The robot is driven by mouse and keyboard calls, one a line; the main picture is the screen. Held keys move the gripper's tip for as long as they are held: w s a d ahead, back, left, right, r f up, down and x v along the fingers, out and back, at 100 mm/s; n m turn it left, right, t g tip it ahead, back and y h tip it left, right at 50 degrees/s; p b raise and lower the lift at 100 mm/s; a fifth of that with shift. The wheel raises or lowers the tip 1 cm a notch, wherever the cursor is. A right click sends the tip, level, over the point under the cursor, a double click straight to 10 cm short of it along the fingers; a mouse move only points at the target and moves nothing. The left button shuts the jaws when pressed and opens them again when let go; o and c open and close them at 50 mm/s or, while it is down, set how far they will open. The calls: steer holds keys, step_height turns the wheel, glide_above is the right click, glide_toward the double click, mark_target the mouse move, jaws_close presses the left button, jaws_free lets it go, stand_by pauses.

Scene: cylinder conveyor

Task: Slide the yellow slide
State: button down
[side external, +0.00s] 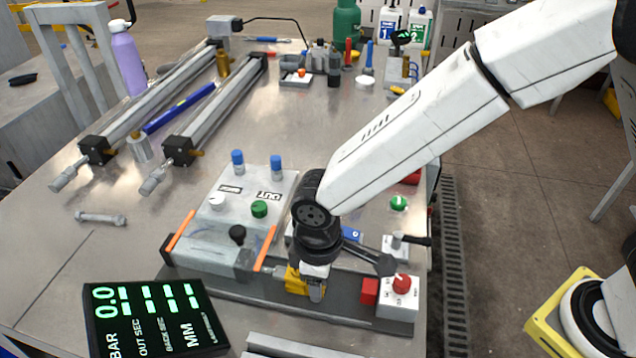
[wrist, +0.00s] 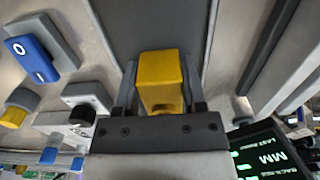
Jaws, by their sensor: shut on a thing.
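The yellow slide (side external: 296,281) is a small block on the dark rail at the front of the bench, right of the grey valve panel. In the wrist view the yellow slide (wrist: 160,82) sits between the two fingers of my gripper (wrist: 160,100). My gripper (side external: 313,287) points down over the rail and is shut on the yellow slide. The gripper partly hides the slide in the side view.
A red block (side external: 369,291) and a box with a red knob (side external: 399,287) stand right of the slide. A grey panel (side external: 228,216) with knobs and orange strips lies left. A display (side external: 145,317) reads 0.0 BAR. A blue switch (wrist: 32,58) is near my gripper.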

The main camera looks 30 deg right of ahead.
steer(key=shift+w+a, duration=0.15)
steer(key=shift+a, duration=0.05)
steer(key=shift+c, duration=1.9)
jaws_free()
steer(key=shift+w, duration=0.1)
steer(key=shift+o, duration=1.1)
steer(key=shift+r, duration=3.95)
steer(key=shift+d, duration=0.1)
steer(key=d+m, duration=0.2)
steer(key=d, duration=0.5)
steer(key=d+f+m+t, duration=0.1)
steer(key=d+m, duration=0.1)
steer(key=d, duration=0.6)
steer(key=d+f+m+t, duration=0.1)
steer(key=d+m, duration=0.1)
steer(key=d, duration=0.5)
steer(key=shift+d+f+m+y, duration=0.2)
steer(key=shift+m+y, duration=0.1)
steer(key=shift+m, duration=0.1)
steer(key=s+d+f+m, duration=0.1)
steer(key=s+d+m, duration=0.1)
steer(key=d, duration=0.3)
steer(key=shift+s+d+t, duration=0.4)
steer(key=shift+s, duration=0.4)
